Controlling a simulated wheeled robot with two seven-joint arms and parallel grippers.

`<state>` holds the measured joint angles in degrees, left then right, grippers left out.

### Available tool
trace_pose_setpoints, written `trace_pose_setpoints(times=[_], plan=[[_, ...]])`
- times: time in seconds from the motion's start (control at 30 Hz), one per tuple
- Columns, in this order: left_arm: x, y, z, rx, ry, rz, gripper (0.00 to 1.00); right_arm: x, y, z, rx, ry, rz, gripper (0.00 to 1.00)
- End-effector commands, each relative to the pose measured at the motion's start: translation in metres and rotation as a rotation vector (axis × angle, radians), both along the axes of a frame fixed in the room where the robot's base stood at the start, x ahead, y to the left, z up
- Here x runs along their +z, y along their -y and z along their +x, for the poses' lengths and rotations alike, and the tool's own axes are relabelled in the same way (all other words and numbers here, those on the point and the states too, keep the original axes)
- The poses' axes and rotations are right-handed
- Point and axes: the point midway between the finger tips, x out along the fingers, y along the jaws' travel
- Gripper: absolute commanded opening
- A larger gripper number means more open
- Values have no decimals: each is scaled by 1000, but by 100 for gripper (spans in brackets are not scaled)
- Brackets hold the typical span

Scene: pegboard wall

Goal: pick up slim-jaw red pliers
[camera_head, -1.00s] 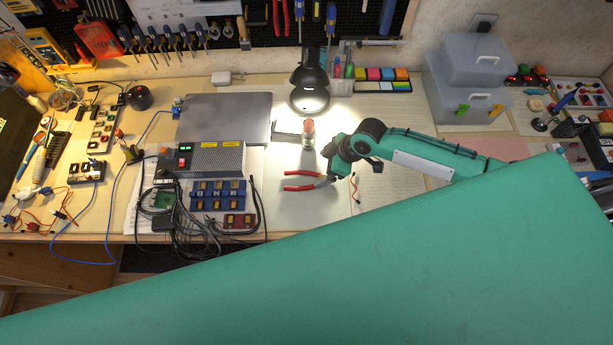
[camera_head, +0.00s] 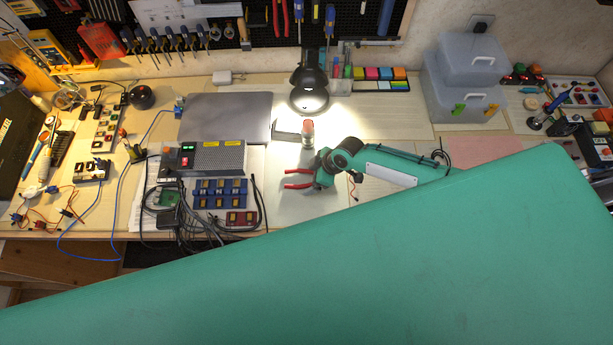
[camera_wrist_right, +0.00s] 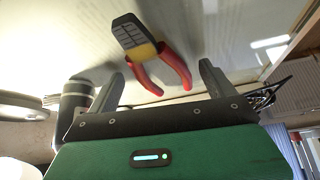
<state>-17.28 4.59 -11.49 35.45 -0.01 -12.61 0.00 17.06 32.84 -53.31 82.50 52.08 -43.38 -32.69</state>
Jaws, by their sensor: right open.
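A pair of pliers with red handles (camera_head: 298,180) lies on the light bench top near the middle of the head view, handles to the left. Its head is hidden there by my right gripper (camera_head: 318,178), which is close beside it. In the right wrist view the pliers (camera_wrist_right: 141,35) show a dark grey ridged head, a yellow part and red handles spread toward my gripper. My right gripper (camera_wrist_right: 160,70) is open, with the handle ends showing between its two fingers and nothing visibly gripped. My left gripper is not in view.
A red-topped cylinder (camera_head: 308,132) stands just behind the right gripper, under a lit black lamp (camera_head: 309,92). A power supply (camera_head: 213,158) with black cables is to the left. Other red-handled pliers (camera_head: 280,17) hang on the pegboard. My green arm covers the lower front.

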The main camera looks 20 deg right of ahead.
Motion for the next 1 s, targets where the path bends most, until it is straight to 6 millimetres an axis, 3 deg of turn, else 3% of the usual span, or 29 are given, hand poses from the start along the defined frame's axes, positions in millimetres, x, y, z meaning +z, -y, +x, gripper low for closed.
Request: trace_pose_setpoints(times=[0.13,0.4,0.67,0.77,1.0], plan=[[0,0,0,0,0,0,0,0,0,0,0,0,0,82],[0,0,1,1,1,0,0,1,0,1,0,1,0,29],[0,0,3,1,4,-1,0,2,0,1,0,1,0,27],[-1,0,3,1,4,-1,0,5,0,1,-1,1,2,15],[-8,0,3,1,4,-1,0,33,1,1,1,5,1,15]])
